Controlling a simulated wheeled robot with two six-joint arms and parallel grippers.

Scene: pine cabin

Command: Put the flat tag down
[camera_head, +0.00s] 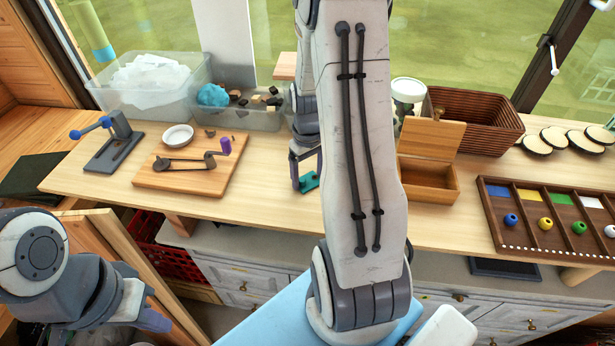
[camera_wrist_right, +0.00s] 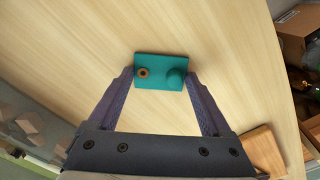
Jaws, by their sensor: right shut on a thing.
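The flat tag (camera_head: 311,181) is a small teal rectangle over the middle of the wooden table. In the right wrist view the tag (camera_wrist_right: 158,83) shows a brown-ringed hole at its left and a round teal knob at its right. My right gripper (camera_wrist_right: 160,78) is shut on the tag by its two short ends. In the head view my right gripper (camera_head: 300,170) is partly hidden by my right arm. I cannot tell whether the tag touches the tabletop. My left gripper (camera_head: 143,310) hangs low at the left, away from the table, its opening unclear.
The tabletop (camera_head: 265,200) is bare around the tag. A crank board (camera_head: 190,182) and clear bins (camera_head: 255,120) stand to the left. An open wooden box (camera_head: 430,185), a wicker basket (camera_head: 475,118) and a tray with coloured balls (camera_head: 545,243) are to the right.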

